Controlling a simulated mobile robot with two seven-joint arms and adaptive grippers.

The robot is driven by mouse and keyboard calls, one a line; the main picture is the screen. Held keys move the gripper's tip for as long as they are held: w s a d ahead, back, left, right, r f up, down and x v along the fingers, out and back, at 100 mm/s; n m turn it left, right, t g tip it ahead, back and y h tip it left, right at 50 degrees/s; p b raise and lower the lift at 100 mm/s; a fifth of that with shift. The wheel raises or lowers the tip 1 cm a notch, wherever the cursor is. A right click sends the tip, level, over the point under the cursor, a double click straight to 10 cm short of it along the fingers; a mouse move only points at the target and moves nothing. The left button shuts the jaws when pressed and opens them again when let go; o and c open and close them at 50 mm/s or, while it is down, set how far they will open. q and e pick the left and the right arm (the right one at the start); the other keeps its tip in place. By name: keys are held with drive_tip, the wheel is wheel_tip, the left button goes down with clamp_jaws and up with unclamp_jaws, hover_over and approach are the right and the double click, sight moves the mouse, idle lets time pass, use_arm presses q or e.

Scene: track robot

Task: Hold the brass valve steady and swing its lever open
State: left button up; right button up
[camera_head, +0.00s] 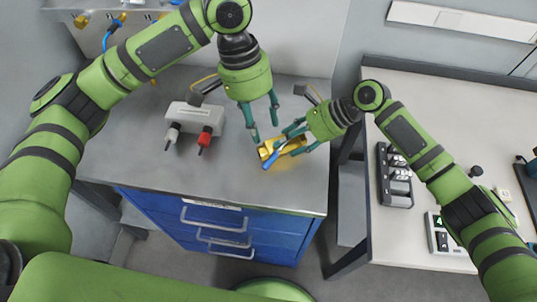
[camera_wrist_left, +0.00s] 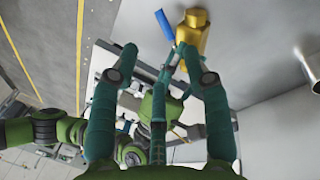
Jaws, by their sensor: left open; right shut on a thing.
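The brass valve (camera_head: 266,149) lies on the grey worktop near its right front edge; it also shows at the top of the left wrist view (camera_wrist_left: 195,32). Its blue lever (camera_head: 273,160) sticks out toward the lower left in the head view and shows beside the brass body in the left wrist view (camera_wrist_left: 164,25). My right gripper (camera_head: 286,143) is shut on the brass valve from the right side. My left gripper (camera_head: 264,122) is open and points down just above and behind the valve. Its fingers partly overlap the right gripper in the left wrist view.
Blue drawers (camera_head: 222,226) sit under the worktop. A separate table (camera_head: 456,120) at right carries a black tray (camera_head: 393,176) and a small display unit (camera_head: 441,234). The worktop's left front is clear.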

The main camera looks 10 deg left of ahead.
sight(270, 163)
use_arm(q)
drive_tip(key=x, duration=1.1)
drive_tip(key=shift+f, duration=0.2)
clamp_jaws()
